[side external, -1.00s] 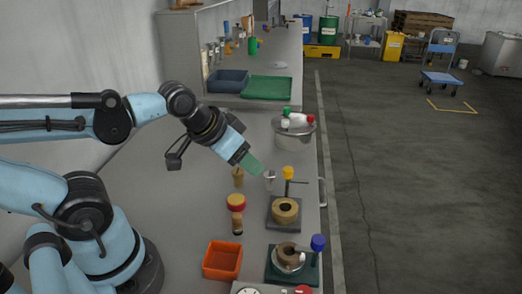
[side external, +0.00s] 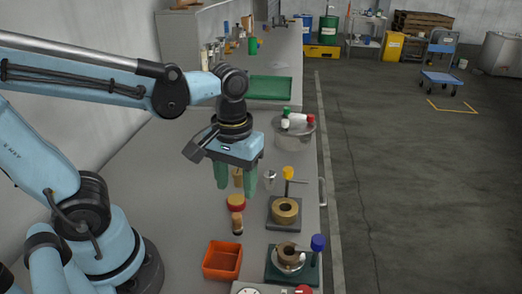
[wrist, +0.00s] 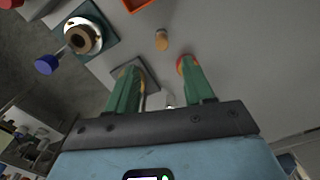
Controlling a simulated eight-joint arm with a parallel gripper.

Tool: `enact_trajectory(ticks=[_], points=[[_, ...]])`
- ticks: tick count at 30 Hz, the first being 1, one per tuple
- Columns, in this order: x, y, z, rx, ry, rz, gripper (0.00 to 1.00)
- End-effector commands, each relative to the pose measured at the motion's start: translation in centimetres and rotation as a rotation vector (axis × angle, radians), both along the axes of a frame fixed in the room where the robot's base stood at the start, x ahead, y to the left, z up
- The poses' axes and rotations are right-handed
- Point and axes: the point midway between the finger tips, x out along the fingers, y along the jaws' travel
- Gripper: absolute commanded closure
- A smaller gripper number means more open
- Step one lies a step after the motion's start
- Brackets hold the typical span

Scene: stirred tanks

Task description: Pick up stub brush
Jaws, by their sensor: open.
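My gripper (side external: 236,180) points down over the bench with its two green fingers apart and nothing held. A small wooden piece (side external: 238,177) shows between the fingers in the side view. A short brown wooden piece (side external: 237,224) stands nearer the camera; a rounded tan top (wrist: 161,40) beyond the fingertips in the wrist view looks like it. I cannot tell which piece is the stub brush. A red and yellow round piece (side external: 236,203) stands between them and is partly hidden behind a finger in the wrist view (wrist: 182,60).
An orange bin (side external: 222,260) stands in front. A metal pot (side external: 294,137) with bottles and a green tray (side external: 271,88) lie behind. The bench left of the pieces is clear.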

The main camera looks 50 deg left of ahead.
Motion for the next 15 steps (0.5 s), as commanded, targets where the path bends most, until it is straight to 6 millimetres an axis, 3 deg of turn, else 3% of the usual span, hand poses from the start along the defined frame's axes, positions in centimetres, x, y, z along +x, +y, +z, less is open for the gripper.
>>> enact_trajectory(ticks=[9,15], points=[[0.1,0.0,-3.6,0.000,-0.002,-0.002,0.48],[0.0,0.0,-4.8,-0.001,-0.003,-0.002,0.48]])
